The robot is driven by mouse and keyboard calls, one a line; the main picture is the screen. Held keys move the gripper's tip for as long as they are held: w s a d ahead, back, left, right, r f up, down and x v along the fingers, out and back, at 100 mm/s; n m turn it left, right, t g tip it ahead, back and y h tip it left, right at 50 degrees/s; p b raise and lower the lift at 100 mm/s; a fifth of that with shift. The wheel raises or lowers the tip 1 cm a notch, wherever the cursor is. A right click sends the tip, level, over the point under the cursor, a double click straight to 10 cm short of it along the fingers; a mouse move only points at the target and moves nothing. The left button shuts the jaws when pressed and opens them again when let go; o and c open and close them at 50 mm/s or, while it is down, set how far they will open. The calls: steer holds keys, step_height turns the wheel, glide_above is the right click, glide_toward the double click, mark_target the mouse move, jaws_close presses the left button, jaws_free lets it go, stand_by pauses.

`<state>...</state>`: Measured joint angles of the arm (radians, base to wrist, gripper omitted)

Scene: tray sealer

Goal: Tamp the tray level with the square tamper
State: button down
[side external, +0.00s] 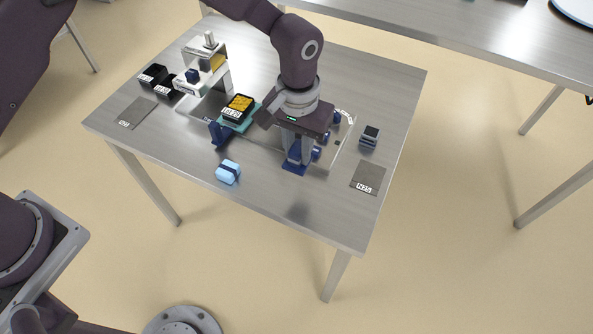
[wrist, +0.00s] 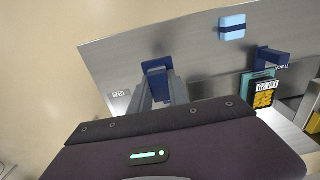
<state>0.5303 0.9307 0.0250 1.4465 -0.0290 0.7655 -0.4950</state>
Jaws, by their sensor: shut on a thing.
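My gripper (side external: 297,154) is shut on the square tamper (side external: 293,169), a dark blue piece with a flat square foot pointing down. In the wrist view the fingers (wrist: 157,82) close around its blue body (wrist: 156,66). The tamper is over the front right of the table, apart from the tray; its exact height is hard to tell. The black tray (side external: 229,110) with yellow contents and a white lot label sits on a teal base (side external: 243,124), left of my gripper. It also shows in the wrist view (wrist: 274,87). Whether its contents are level is too small to tell.
A blue stand (side external: 217,133) is beside the teal base. A light blue block with a dark band (side external: 228,172) lies at the front edge. The sealer (side external: 219,72) and black containers (side external: 153,75) are at the back left. A grey plate (side external: 367,177) and dark stack (side external: 369,137) are right.

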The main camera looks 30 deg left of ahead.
step_height(320, 180, up, 7)
steer(key=shift+w+a+r, duration=0.15)
steer(key=shift+r, duration=0.05)
steer(key=w+a, duration=0.9)
steer(key=a, duration=0.3)
glide_above(240, 102)
step_height(240, 102, down, 5)
steer(key=shift+f, duration=3.55)
steer(key=shift+f, duration=0.65)
step_height(240, 102, up, 9)
steer(key=shift+r, duration=0.1)
